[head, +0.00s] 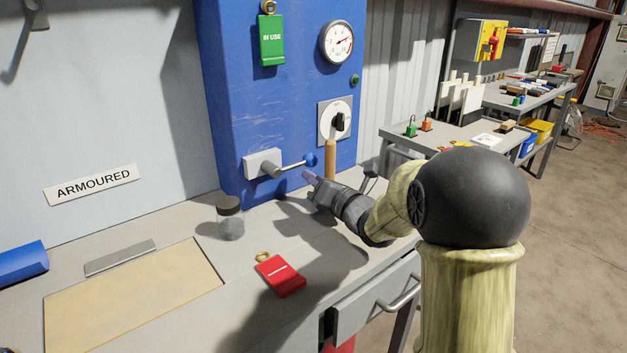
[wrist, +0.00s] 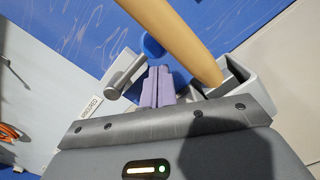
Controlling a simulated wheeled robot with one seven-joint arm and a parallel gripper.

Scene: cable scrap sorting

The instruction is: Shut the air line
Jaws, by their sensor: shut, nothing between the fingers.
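The air line valve is a grey block (head: 262,163) on the blue panel, with a lever ending in a blue knob (head: 311,159). The lever points right, roughly level. My gripper (head: 309,176) is shut and empty, just below the knob. In the wrist view its purple fingertips (wrist: 158,72) are together, close to the blue knob (wrist: 152,46); I cannot tell whether they touch it. The grey valve stem (wrist: 122,76) is left of them. A round gauge (head: 337,42) above has its needle toward the upper right.
A wooden handle (head: 331,158) rises right beside my gripper, out of a grey holder (wrist: 262,85). A green "IN USE" tag (head: 271,41) hangs on the panel, near a rotary switch (head: 328,122). A lidded jar (head: 230,222) and red tag (head: 281,276) are on the bench.

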